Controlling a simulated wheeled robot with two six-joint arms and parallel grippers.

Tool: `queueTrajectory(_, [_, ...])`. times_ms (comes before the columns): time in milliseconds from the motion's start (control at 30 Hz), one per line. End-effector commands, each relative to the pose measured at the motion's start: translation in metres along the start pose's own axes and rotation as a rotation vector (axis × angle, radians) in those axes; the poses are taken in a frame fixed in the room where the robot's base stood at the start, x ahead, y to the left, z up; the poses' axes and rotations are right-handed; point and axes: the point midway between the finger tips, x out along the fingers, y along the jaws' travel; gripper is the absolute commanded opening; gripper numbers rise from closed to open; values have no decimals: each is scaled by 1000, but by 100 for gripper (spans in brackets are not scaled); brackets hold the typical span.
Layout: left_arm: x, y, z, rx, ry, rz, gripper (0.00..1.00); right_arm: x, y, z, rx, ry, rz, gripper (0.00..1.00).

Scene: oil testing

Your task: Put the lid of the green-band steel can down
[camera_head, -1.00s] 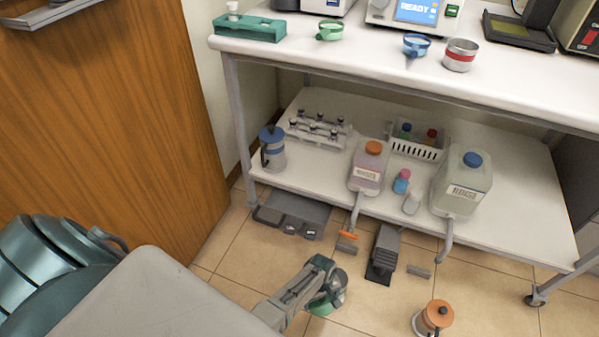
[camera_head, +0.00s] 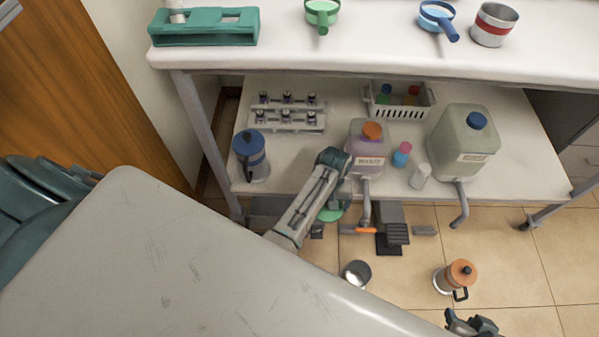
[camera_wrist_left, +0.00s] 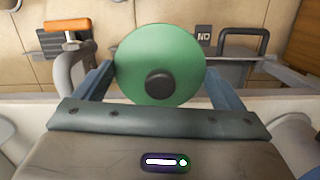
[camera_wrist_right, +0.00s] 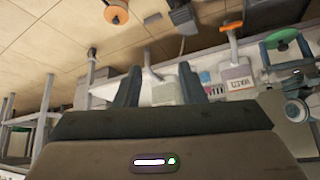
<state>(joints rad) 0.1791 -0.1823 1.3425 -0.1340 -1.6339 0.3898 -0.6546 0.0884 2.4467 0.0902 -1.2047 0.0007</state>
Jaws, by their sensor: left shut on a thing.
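My left gripper (camera_head: 332,196) is shut on the green lid (camera_head: 328,215). In the left wrist view the lid is a round green disc with a dark knob (camera_wrist_left: 160,84), held between the two fingers. The lid also shows in the right wrist view (camera_wrist_right: 281,38). An open steel can (camera_head: 356,272) stands on the floor below and slightly right of the lid, apart from it. Its green band cannot be made out. My right gripper (camera_head: 472,324) is at the bottom right edge of the head view; in the right wrist view its fingers are apart with nothing gripped.
An orange-lidded can (camera_head: 459,276) stands on the floor to the right. A dark pedal-like object (camera_head: 390,228) lies near the shelf. The lower shelf (camera_head: 330,90) holds a waste jug (camera_head: 367,148), a larger jug (camera_head: 462,145) and a blue-lidded can (camera_head: 251,156). Tiled floor is free between the cans.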

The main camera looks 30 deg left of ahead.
Motion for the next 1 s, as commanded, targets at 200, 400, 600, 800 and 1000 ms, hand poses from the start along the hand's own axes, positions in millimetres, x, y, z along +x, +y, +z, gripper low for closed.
queueTrajectory(200, [-18, -15, -16, 53, 0, -11, 69, 2, 2, -2, -11, 11, 1, 36])
queueTrajectory(400, [-16, -50, -58, 51, 0, -12, 69, 11, -6, 3, 20, 70, -28, 36])
queueTrajectory(600, [-16, -81, -94, 50, -2, -9, 69, 18, -11, 2, 43, 139, -49, 36])
queueTrajectory(800, [-17, -95, -110, 52, -3, -7, 69, 20, -13, -1, 55, 178, -59, 36])
queueTrajectory(1000, [-4, -104, -122, 51, -6, -6, 69, 26, -16, 1, 75, 228, -73, 36])
